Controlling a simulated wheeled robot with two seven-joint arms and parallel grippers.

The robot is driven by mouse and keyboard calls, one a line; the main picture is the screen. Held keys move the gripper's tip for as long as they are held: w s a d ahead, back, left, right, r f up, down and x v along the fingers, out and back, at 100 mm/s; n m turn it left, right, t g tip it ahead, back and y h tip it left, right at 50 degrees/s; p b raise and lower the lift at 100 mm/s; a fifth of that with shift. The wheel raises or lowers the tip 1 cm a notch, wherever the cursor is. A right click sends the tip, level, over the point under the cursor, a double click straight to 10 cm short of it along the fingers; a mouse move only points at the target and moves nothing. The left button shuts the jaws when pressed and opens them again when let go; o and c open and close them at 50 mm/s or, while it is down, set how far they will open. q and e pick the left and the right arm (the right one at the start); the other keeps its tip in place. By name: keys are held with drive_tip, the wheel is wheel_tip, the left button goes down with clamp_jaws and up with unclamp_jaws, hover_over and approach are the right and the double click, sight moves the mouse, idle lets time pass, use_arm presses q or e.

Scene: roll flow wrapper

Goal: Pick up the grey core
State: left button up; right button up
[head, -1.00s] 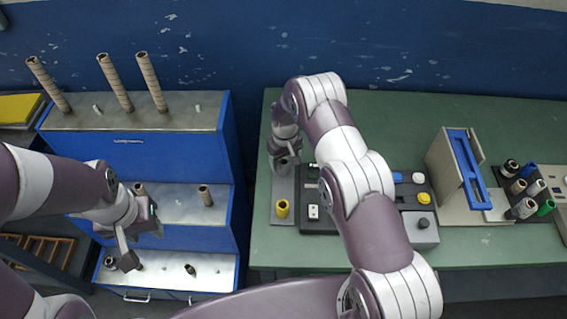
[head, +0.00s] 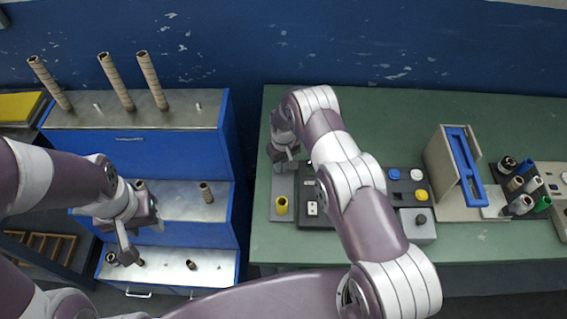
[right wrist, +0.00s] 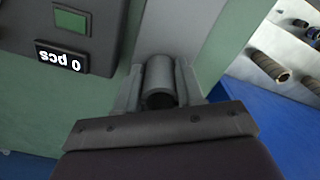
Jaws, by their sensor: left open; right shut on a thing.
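The grey core (right wrist: 159,82) is a short hollow tube, seen in the right wrist view between the two fingers of my right gripper (right wrist: 162,88). The fingers are shut on its sides, with its open end toward the camera. In the head view my right gripper (head: 286,158) is over the far end of the grey plate (head: 284,182) on the green table; the core cannot be made out clearly there. My left gripper (head: 128,256) is open and empty, at the lower steps of the blue rack on the left.
A yellow core (head: 281,205) stands at the near end of the plate. A button panel (head: 407,186) and a beige frame with blue trim (head: 458,175) stand to the right. Several coloured rolls (head: 524,187) lie further right. The blue rack (head: 150,150) carries brown tubes.

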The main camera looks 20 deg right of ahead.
drive_tip(key=shift+r, duration=0.35)
wheel_tip(320, 180, up, 3)
drive_tip(key=shift+b, duration=0.95)
drive_tip(key=s+a+r+b, duration=0.25)
drive_tip(key=s+r, duration=0.45)
drive_tip(key=s, duration=0.4)
drive_tip(key=d+m+p, duration=0.2)
drive_tip(key=d, duration=0.4)
drive_tip(key=w+d+r+m+p, duration=0.1)
drive_tip(key=d+m+p, duration=0.1)
drive_tip(key=d, duration=0.4)
drive_tip(key=d+m+p, duration=0.2)
drive_tip(key=d+m, duration=0.2)
drive_tip(key=d, duration=0.2)
drive_tip(key=shift+w+r+p, duration=0.25)
drive_tip(key=shift+w+p, duration=0.05)
drive_tip(key=shift+p, duration=0.1)
drive_tip(key=shift+w+m, duration=0.1)
drive_tip(key=shift+m, duration=0.4)
drive_tip(key=shift+a+f+b, duration=0.1)
drive_tip(key=shift+f+b, duration=0.35)
drive_tip(key=shift+f, duration=0.05)
wheel_tip(320, 180, down, 3)
drive_tip(key=shift+f+b, duration=0.1)
drive_tip(key=shift+b, duration=1.05)
drive_tip(key=shift+f, duration=0.35)
